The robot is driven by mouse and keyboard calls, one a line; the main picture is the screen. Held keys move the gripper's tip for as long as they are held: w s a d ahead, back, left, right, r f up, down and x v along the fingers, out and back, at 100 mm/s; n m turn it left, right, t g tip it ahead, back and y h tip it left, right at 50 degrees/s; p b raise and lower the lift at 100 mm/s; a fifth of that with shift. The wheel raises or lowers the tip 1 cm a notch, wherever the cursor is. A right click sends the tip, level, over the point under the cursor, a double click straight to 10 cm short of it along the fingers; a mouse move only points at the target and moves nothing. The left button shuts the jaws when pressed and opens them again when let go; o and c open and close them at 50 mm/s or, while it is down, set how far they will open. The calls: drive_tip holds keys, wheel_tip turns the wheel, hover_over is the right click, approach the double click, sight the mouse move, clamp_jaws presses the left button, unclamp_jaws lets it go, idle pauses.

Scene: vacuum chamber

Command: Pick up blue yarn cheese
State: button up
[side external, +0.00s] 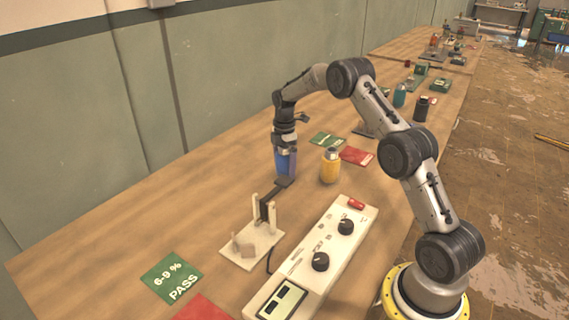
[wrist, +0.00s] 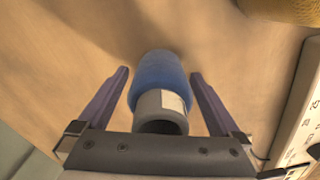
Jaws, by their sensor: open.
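The blue yarn cheese, a blue cylinder with a pale hollow core at its end, stands on the wooden table. In the side view the blue yarn cheese (side external: 284,163) is below my gripper (side external: 286,150), partly covered by it. In the wrist view the blue yarn cheese (wrist: 161,82) lies between the two fingers of my gripper (wrist: 158,80). A gap shows on each side, so the fingers appear apart from it. My gripper is open.
A yellow yarn cheese (side external: 330,166) stands to the right. A white stand with a dark arm (side external: 252,244) and a white control box (side external: 312,258) are in front. Green (side external: 171,279) and red (side external: 357,156) cards lie flat. The wooden table (side external: 130,245) is bare at left.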

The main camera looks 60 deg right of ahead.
drive_tip(key=shift+f, duration=0.6)
drive_tip(key=c, duration=1.4)
drive_tip(key=shift+r, duration=0.2)
